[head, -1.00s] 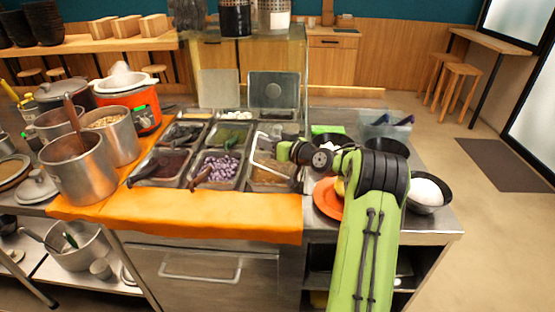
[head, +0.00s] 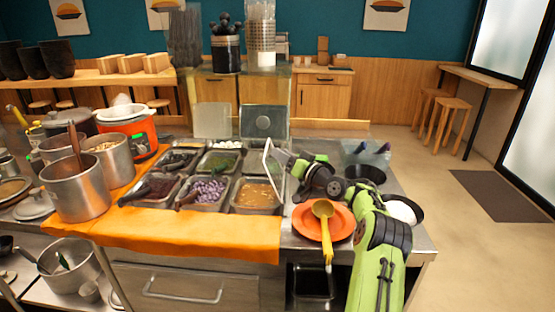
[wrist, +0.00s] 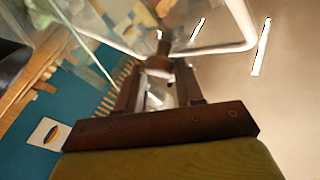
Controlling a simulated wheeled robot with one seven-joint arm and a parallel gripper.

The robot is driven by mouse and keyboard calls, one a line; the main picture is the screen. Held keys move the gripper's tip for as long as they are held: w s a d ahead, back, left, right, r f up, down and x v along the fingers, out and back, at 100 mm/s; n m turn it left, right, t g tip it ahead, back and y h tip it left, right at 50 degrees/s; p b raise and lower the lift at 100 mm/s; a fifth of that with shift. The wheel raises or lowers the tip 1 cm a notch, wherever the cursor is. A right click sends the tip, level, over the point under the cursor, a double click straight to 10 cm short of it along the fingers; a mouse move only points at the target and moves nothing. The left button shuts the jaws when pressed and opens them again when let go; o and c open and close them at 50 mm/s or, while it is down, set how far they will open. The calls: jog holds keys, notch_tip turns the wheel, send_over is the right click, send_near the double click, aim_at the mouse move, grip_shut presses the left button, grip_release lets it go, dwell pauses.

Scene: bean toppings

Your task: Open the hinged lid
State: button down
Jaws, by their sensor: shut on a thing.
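The hinged lid (head: 268,165) is a clear panel with a pale metal frame. In the head view it stands steeply raised above the right front food pan (head: 257,208), whose brown filling shows. In the wrist view the lid's frame (wrist: 215,49) and clear panel fill the upper part. My gripper (head: 280,157) is at the lid's right side, with my green arm reaching in from the lower right. In the wrist view my gripper's dark fingers (wrist: 158,88) are shut on the small knob (wrist: 158,65) of the lid. The hinge itself is not clear.
Other food pans (head: 203,192) sit to the left, with two more upright lids (head: 263,122) behind. An orange plate (head: 308,226) with a yellow ladle (head: 324,212) lies near my arm. Black bowls (head: 366,174) stand to the right. An orange cloth (head: 190,238) covers the front edge.

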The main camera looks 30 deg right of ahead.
jog(key=shift+s+d+f, duration=0.35)
jog(key=shift+d+f, duration=0.3)
jog(key=shift+d, duration=0.05)
jog(key=c, duration=1.1)
grip_release()
jog(key=o, duration=0.3)
jog(key=shift+w+d, duration=0.1)
jog(key=shift+w, duration=0.05)
jog(key=shift+o, duration=0.2)
jog(key=shift+r, duration=0.15)
jog(key=v, duration=1.5)
jog(key=shift+s+r+p, duration=0.15)
jog(key=shift+s+p, duration=0.2)
jog(key=shift+p, duration=0.05)
